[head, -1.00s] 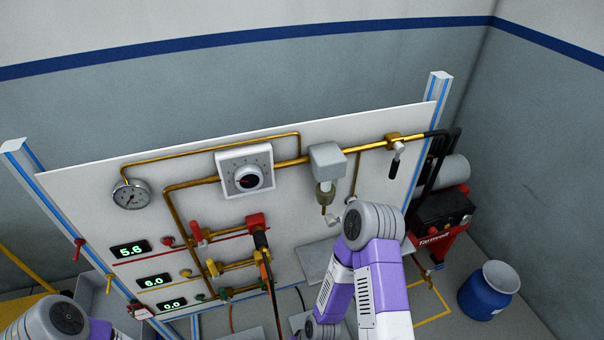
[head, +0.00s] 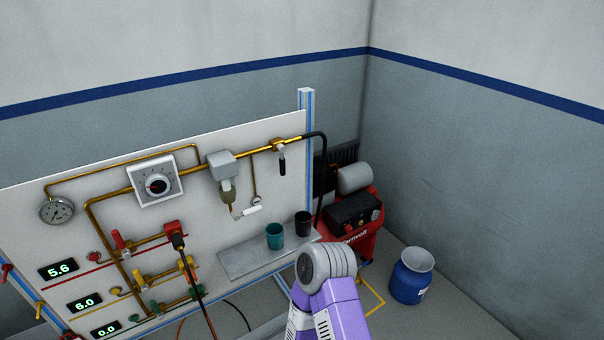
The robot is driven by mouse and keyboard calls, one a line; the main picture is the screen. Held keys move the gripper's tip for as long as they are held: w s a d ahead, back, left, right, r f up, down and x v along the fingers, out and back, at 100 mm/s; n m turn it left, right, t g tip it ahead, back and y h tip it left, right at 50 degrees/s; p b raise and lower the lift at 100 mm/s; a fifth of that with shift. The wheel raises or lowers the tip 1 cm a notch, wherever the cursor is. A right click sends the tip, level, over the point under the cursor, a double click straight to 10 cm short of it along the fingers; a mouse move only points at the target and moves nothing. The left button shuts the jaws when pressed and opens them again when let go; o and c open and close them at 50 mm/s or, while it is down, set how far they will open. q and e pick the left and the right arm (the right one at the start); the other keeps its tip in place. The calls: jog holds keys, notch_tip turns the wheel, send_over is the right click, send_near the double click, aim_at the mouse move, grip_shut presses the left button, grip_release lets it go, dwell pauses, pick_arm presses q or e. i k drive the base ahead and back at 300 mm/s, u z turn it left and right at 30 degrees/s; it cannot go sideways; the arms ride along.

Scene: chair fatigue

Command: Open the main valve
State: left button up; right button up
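A brass valve (head: 279,145) sits on the brass pipe at the upper right of the white panel. Its black lever (head: 282,163) hangs down, across the line of the pipe. I take it for the main valve, but no label can be read. One of my purple and grey arms comes up from the bottom, right of centre, below and in front of the valve. No fingers show on it. Neither of my grippers is in view, and nothing touches the valve.
A shelf (head: 240,262) on the panel holds a teal cup (head: 274,237) and a dark cup (head: 303,224). A red compressor (head: 352,222) and a blue barrel (head: 411,276) stand on the right. Floor near the barrel is clear. Hoses hang from the panel's lower valves.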

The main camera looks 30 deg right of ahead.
aim_at(282, 162)
jog(key=z, duration=1.05)
jog(key=i, duration=0.5)
jog(key=k, duration=1.2)
jog(key=z, duration=0.65)
jog(key=i, duration=1.3)
jog(key=u, duration=0.5)
